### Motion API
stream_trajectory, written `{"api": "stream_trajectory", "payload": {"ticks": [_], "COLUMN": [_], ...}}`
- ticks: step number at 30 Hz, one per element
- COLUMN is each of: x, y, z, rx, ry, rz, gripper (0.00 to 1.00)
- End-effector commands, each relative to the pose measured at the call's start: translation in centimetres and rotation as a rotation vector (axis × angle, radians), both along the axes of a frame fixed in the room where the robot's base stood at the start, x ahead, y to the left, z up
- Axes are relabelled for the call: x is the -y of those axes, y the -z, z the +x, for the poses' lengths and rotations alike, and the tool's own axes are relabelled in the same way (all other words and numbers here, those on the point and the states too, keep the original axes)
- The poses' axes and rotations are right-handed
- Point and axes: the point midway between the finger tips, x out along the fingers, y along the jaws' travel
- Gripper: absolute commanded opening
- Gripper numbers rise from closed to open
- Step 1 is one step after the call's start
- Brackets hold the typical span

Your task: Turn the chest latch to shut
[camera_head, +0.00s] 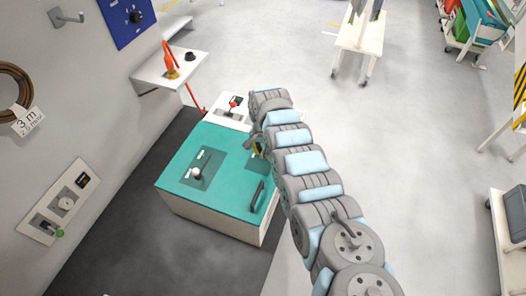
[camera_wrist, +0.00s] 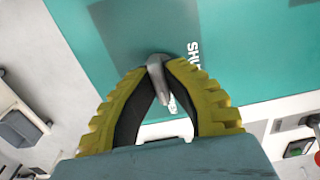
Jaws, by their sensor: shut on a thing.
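The chest (camera_head: 215,150) has a teal lid and pale sides and stands by the wall in the head view. Its lid (camera_wrist: 240,50) fills much of the wrist view. The latch (camera_wrist: 157,76) is a small grey lever by a darker teal patch on the lid, beside white lettering that starts "SHU" and is partly hidden. My gripper (camera_wrist: 158,66) has yellow-backed, dark-padded fingers, and their tips are shut on the latch lever. In the head view my gripper (camera_head: 258,148) is mostly hidden by my arm over the lid's right side, and the latch is hidden there.
A white knob (camera_head: 196,173) on a dark plate and a black handle (camera_head: 257,196) are also on the lid. A white box with a red lever (camera_head: 235,102) stands behind the chest. A wall shelf (camera_head: 180,62) holds an orange object. Open floor lies to the right.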

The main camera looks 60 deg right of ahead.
Motion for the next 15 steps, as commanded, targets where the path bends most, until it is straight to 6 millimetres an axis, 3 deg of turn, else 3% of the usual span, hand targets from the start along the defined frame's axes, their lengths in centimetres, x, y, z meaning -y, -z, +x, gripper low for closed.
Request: {"api": "stream_trajectory", "payload": {"ticks": [15], "x": [-0.03], "y": [-0.11], "z": [0.10], "rx": [0.001], "ry": [-0.101], "rz": [-0.003], "gripper": [0.00]}}
